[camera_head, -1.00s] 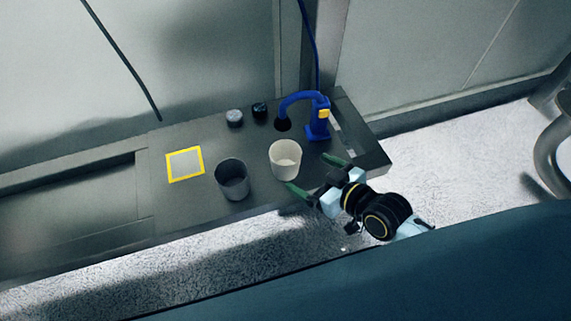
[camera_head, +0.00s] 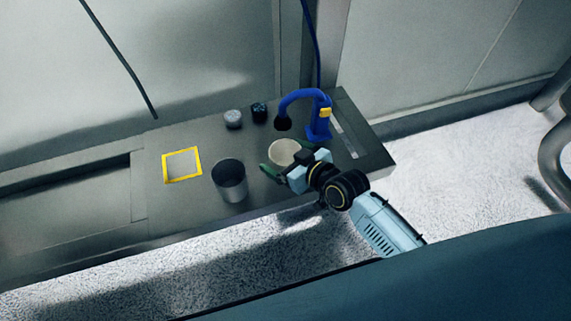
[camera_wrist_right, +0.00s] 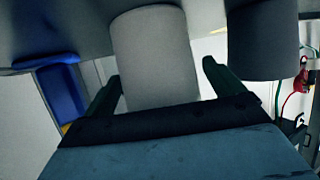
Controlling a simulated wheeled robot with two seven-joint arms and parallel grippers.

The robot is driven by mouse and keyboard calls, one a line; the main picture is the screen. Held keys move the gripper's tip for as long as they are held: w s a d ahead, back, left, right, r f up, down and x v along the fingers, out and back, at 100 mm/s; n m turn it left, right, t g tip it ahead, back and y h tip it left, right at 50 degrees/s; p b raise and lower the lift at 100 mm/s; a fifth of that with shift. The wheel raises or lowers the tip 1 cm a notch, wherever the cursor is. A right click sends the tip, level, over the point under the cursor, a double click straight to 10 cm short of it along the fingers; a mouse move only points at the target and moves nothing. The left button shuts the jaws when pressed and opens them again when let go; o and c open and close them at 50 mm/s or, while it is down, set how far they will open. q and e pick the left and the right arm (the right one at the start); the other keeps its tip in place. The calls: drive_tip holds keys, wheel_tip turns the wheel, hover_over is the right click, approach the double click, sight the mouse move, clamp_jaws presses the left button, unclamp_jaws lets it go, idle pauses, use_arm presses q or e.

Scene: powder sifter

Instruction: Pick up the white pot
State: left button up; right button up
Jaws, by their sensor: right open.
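The white pot (camera_head: 282,150) stands upright on the dark table, partly hidden by my right gripper in the head view. In the right wrist view the pot (camera_wrist_right: 155,58) sits between the two fingers, seen upside down, with its lower part hidden by the gripper. My right gripper (camera_head: 287,162) is open, with one green finger on each side of the pot. A gap shows between the pot and the finger at right in the wrist view; I cannot tell whether the other finger touches. My left gripper is not in view.
A dark grey pot (camera_head: 229,180) stands left of the white pot, and also shows in the wrist view (camera_wrist_right: 263,40). A blue device (camera_head: 319,122) stands behind right. Two small round items (camera_head: 234,119) (camera_head: 259,112) and a yellow-framed square (camera_head: 182,165) are on the table (camera_head: 150,205).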

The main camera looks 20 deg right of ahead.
drive_tip(key=shift+w, duration=0.1)
drive_tip(key=c, duration=1.1)
drive_tip(key=shift+o, duration=0.2)
